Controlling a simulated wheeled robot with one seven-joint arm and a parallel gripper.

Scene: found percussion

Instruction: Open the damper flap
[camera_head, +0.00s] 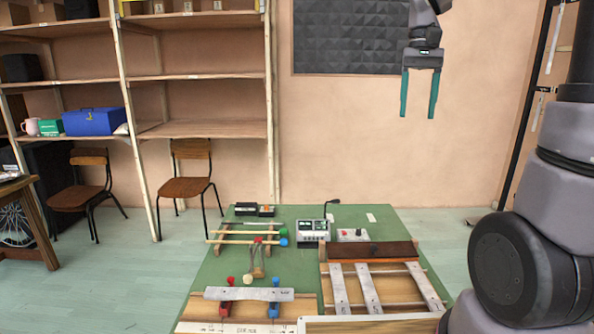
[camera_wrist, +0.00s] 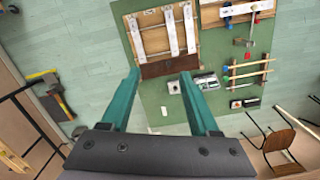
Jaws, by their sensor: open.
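A dark brown board (camera_head: 376,251), which looks like the damper flap, lies along the back edge of a wooden frame (camera_head: 422,306) with several pale metal bars. In the wrist view the brown board (camera_wrist: 158,69) shows at the bar ends, between my fingertips in the picture but far below them. I cannot tell from its angle whether the flap is raised or down. My gripper (camera_head: 418,112) has teal fingers, spread apart and empty, pointing down. It hangs high above the table in front of the wall, apart from the flap.
Shelves and chairs stand at left. The air above the table is clear.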

